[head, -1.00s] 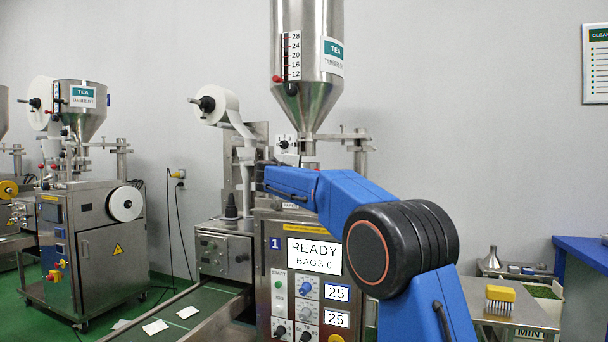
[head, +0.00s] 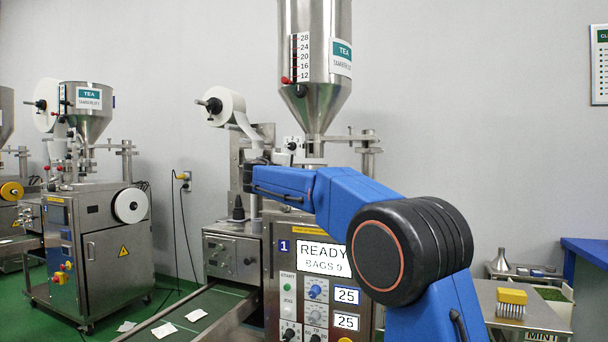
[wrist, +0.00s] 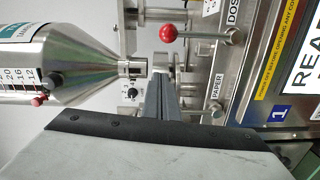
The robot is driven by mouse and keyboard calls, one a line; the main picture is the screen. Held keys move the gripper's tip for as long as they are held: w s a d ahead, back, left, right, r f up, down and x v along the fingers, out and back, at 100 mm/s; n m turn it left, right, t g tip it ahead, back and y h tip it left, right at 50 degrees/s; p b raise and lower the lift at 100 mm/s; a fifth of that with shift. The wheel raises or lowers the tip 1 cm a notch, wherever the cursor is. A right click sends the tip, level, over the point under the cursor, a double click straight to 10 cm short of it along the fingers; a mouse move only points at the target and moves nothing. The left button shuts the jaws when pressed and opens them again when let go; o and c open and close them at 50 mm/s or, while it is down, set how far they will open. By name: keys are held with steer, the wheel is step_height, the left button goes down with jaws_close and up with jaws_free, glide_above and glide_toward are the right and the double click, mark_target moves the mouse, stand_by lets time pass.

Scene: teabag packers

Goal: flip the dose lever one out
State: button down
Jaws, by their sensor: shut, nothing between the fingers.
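The dose lever is a thin metal rod with a red ball knob (wrist: 168,33), near the partly cut-off DOSE label (wrist: 232,12) in the wrist view. The rod runs right from the knob toward the machine front. My gripper (wrist: 162,80) shows as grey fingers, shut and empty, at the centre of the wrist view. It appears below the knob in that picture, apart from it. In the head view my arm hides the lever and the gripper's fingertips.
The steel tea hopper (head: 315,65) rises above the machine, and its cone shows close by in the wrist view (wrist: 90,65). A PAPER label (wrist: 215,98) is near the fingers. A conveyor (head: 190,310) with several teabags runs at lower left. A second machine stands at left.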

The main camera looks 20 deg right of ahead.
steer(key=shift+v, duration=2.45)
steer(key=shift+r, duration=0.1)
steer(key=s+d+f+m+g+y, duration=0.1)
steer(key=s+d+f+g+y, duration=0.1)
steer(key=s+d+f, duration=0.5)
steer(key=s+d+f+m+g+y, duration=0.15)
steer(key=s+f, duration=0.35)
steer(key=s, duration=0.7)
steer(key=s+d+f+m+g+y, duration=0.1)
steer(key=s+d+f+m+g, duration=0.2)
steer(key=s+f, duration=0.45)
steer(key=s+a+f+m+g+y, duration=0.1)
steer(key=s+f+y, duration=0.1)
steer(key=s+f, duration=0.6)
steer(key=s+a+f+m+y, duration=0.1)
steer(key=s+a+f+y, duration=0.1)
steer(key=s+f, duration=0.6)
steer(key=s+a+f+m+g+y, duration=0.1)
steer(key=s+f, duration=0.7)
steer(key=s, duration=0.8)
steer(key=shift+s+a+g+y, duration=0.4)
steer(key=shift+a+y, duration=0.1)
steer(key=shift+y, duration=0.45)
